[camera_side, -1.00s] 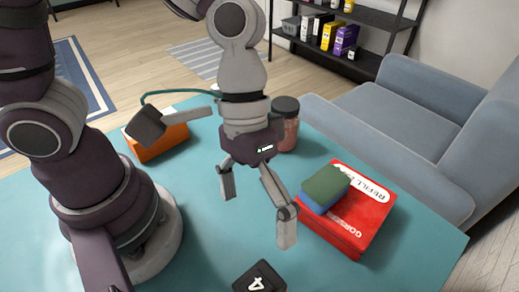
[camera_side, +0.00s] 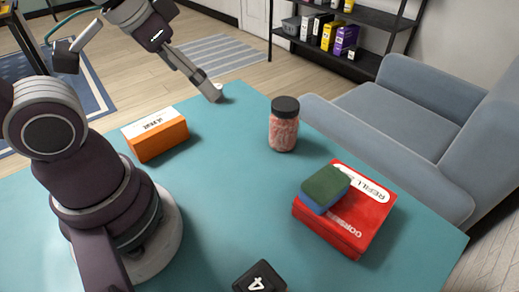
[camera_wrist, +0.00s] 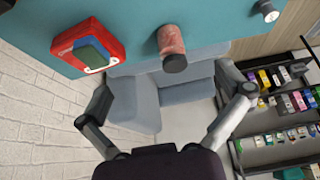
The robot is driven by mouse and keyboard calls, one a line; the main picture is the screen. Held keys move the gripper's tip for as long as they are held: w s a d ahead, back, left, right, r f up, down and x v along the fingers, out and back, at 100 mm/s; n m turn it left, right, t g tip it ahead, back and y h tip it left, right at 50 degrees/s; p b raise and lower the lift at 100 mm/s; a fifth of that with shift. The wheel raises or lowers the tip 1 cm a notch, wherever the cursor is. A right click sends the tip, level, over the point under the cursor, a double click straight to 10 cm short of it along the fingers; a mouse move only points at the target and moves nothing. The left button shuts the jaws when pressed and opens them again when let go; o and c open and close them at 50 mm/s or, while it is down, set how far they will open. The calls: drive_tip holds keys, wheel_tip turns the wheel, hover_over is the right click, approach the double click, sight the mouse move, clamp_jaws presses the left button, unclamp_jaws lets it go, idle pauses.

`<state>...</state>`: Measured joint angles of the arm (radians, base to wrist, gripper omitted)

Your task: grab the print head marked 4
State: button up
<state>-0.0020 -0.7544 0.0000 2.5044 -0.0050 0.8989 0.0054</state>
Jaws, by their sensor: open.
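The print head marked 4 (camera_side: 260,277) is a black block with a white 4 on its top, on the teal table at the bottom edge of the side view, partly cut off. My gripper (camera_side: 215,93) is at the table's far corner in the side view, well away from the print head. It is tilted, with one finger mostly covering the other. In the wrist view my gripper (camera_wrist: 165,79) has its fingers spread wide with nothing between them. A dark thing (camera_wrist: 6,4) is cut off at that view's top left corner; I cannot tell what it is.
A red box (camera_side: 362,215) with a green-and-blue sponge (camera_side: 325,188) on top stands right. A pink jar (camera_side: 283,130) with a dark lid and an orange box (camera_side: 157,138) stand farther back. A small white-topped thing (camera_wrist: 268,11) is near the table's edge. The table's middle is clear.

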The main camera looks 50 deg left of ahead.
drive_tip(key=shift+c, duration=1.2)
drive_tip(key=m+g+h, duration=0.4)
drive_tip(key=m+g, duration=0.1)
drive_tip(key=m, duration=1.2)
approach(259, 284)
wheel_tip(259, 284, down, 2)
drive_tip(key=shift+m+g, duration=0.3)
drive_tip(key=x, duration=0.5)
drive_tip(key=shift+w+f, duration=0.1)
drive_tip(key=shift+w, duration=0.15)
drive_tip(key=shift+d+x, duration=0.2)
drive_tip(key=shift+x, duration=1.2)
drive_tip(key=shift+d+x, duration=0.2)
drive_tip(key=shift+x, duration=1.15)
drive_tip(key=shift+h, duration=0.3)
drive_tip(key=c, duration=1.3)
